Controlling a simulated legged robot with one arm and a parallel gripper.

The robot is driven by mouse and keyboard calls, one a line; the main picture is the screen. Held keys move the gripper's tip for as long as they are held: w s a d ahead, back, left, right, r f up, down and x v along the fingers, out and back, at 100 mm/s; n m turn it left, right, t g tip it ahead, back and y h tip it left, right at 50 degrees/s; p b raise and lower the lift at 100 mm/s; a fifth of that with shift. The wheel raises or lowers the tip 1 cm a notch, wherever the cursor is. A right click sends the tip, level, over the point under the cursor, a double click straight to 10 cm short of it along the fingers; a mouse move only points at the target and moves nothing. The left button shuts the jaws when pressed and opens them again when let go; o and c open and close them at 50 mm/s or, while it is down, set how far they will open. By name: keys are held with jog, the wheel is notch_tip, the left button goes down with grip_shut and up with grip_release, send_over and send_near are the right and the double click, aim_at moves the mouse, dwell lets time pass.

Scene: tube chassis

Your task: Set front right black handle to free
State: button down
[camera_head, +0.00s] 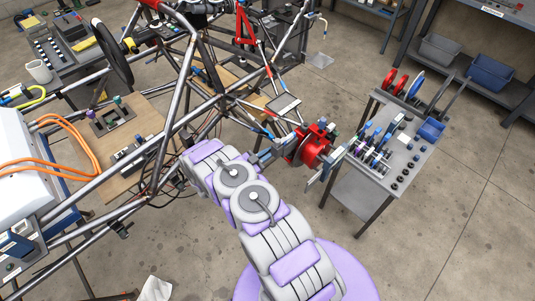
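The tube chassis (183,85) of bare metal tubes fills the left and middle of the head view. A red hub (311,150) sits at its near right corner, beside the far part of my arm. I cannot pick out the front right black handle for certain among the small dark parts, or tell its setting. My purple and white arm rises from the bottom right towards the chassis and covers part of it. Its far end lies close to the lower tubes. My gripper's fingers cannot be made out there, and I see nothing held.
A grey tool table (357,194) with several small tools stands right of the red hub. A shelf with a grey bin (438,51) and a blue bin (490,74) is at the back right. A white box (30,165) with orange cables stands left. The concrete floor at lower right is clear.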

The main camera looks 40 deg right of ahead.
jog(key=shift+r, duration=0.1)
jog(key=r+y+p, duration=0.1)
jog(key=p, duration=0.2)
jog(key=shift+w+r+y, duration=0.1)
jog(key=shift+r+y, duration=0.2)
jog(key=shift+r, duration=0.05)
jog(key=shift+d+r+y+p, duration=0.15)
jog(key=shift+r+y+p, duration=0.2)
jog(key=shift+y+p, duration=0.65)
jog(key=shift+y, duration=0.3)
jog(key=shift+f, duration=0.1)
jog(key=c, duration=1.1)
grip_release()
jog(key=shift+c, duration=0.2)
jog(key=p+v, duration=0.2)
jog(key=v, duration=1.5)
jog(key=shift+s+a, duration=0.25)
jog(key=shift+s, duration=0.1)
